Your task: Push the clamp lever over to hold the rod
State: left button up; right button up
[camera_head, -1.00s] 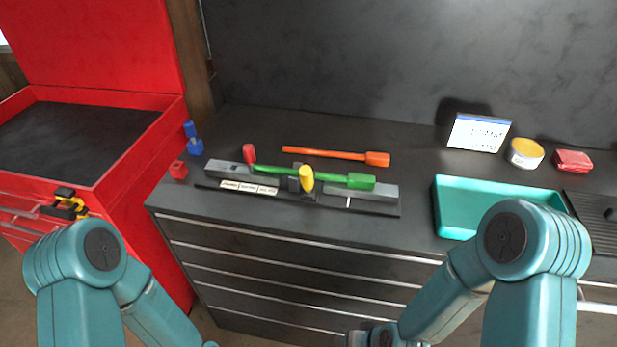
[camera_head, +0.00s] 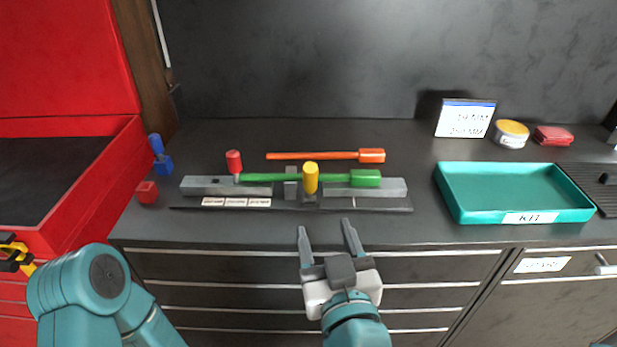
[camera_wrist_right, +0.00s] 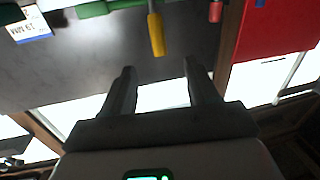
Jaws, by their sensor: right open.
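The green rod (camera_head: 262,177) lies along the grey fixture (camera_head: 215,186) on the bench, with a thick green block at its right end. An upright yellow lever (camera_head: 311,178) stands at the middle of the fixture, in front of the rod. I take it as the clamp lever. My right gripper (camera_head: 325,223) is open and empty, in front of the fixture and apart from the lever. In the right wrist view the yellow lever (camera_wrist_right: 156,34) shows beyond the open fingers (camera_wrist_right: 158,66).
A red knob (camera_head: 234,161) stands by the rod's left end. An orange rod (camera_head: 325,156) lies behind. A teal tray (camera_head: 450,205), a sign (camera_head: 465,118) and a yellow-topped tin (camera_head: 511,134) are at right. Blue (camera_head: 160,155) and red (camera_head: 147,192) pieces sit at left.

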aim_at(309, 170)
jog(key=w+a+p, duration=0.1)
jog(key=w, duration=0.4)
jog(key=w+p, duration=0.1)
jog(key=w, duration=0.4)
jog(key=w+a+p, duration=0.1)
jog(key=w, duration=0.5)
jog(key=shift+a+r, duration=0.2)
jog(key=shift+a, duration=0.1)
grip_shut()
